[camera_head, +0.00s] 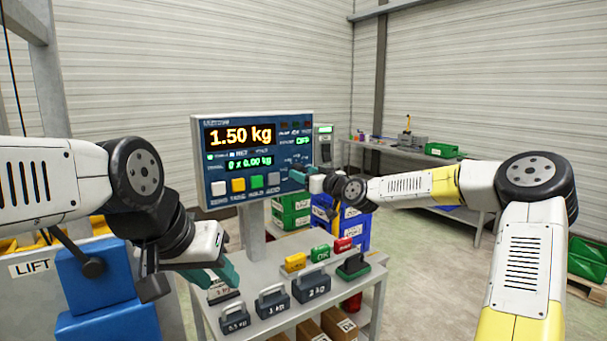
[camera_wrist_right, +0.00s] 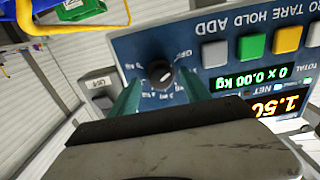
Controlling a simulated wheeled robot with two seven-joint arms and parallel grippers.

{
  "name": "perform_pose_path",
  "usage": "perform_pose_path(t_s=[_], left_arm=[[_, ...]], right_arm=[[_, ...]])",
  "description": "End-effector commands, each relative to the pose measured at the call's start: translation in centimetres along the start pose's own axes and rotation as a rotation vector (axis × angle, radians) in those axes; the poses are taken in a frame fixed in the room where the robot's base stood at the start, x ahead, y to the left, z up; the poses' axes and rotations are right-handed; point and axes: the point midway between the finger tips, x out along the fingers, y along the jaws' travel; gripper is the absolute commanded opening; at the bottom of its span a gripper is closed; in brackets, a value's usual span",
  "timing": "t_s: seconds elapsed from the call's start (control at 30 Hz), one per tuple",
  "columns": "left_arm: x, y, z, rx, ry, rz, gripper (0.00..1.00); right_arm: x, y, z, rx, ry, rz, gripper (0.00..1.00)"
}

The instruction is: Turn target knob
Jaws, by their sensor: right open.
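The black round knob (camera_wrist_right: 160,73) with a light pointer mark sits on the blue face of the scale display (camera_wrist_right: 225,45). In the head view the display (camera_head: 216,196) stands upright on a post, and my right gripper covers its lower right corner, where the knob is hard to make out. My right gripper (camera_head: 303,174) is open. In the right wrist view its green fingers (camera_wrist_right: 161,82) lie on either side of the knob, with gaps visible; contact cannot be told. My left gripper (camera_head: 216,275) is open low at the cart's left, by a weight (camera_head: 222,295).
Grey weights (camera_head: 275,301) and yellow, green and red blocks (camera_head: 320,254) stand on the cart top. A row of coloured buttons (camera_head: 239,185) lies left of the right gripper. Blue and green crates (camera_head: 292,212) stand behind. Blue boxes (camera_head: 95,275) are at left.

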Motion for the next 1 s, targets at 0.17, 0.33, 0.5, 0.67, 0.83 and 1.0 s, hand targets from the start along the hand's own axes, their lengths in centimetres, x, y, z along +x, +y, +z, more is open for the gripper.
perform_pose_path(t_s=[0.17,0.33,0.5,0.67,0.83,1.0], left_arm=[[0.00,0.00,0.00,0.000,0.000,0.000,0.36],[0.00,0.00,0.00,0.000,0.000,0.000,0.36],[0.00,0.00,0.00,0.000,0.000,0.000,0.36],[0.00,0.00,0.00,0.000,0.000,0.000,0.36],[0.00,0.00,0.00,0.000,0.000,0.000,0.36],[0.00,0.00,0.00,0.000,0.000,0.000,0.36]], right_arm=[[1.21,-0.08,-0.02,0.000,0.000,-0.001,0.56],[1.28,-0.04,0.01,0.000,-0.001,-0.001,0.56],[1.26,-0.04,0.02,0.000,-0.001,-0.001,0.38],[1.26,-0.04,0.01,0.000,-0.001,-0.001,0.07],[1.27,-0.03,-0.02,0.000,0.000,0.000,0.00],[1.29,-0.02,-0.05,0.001,0.001,0.000,0.00]])
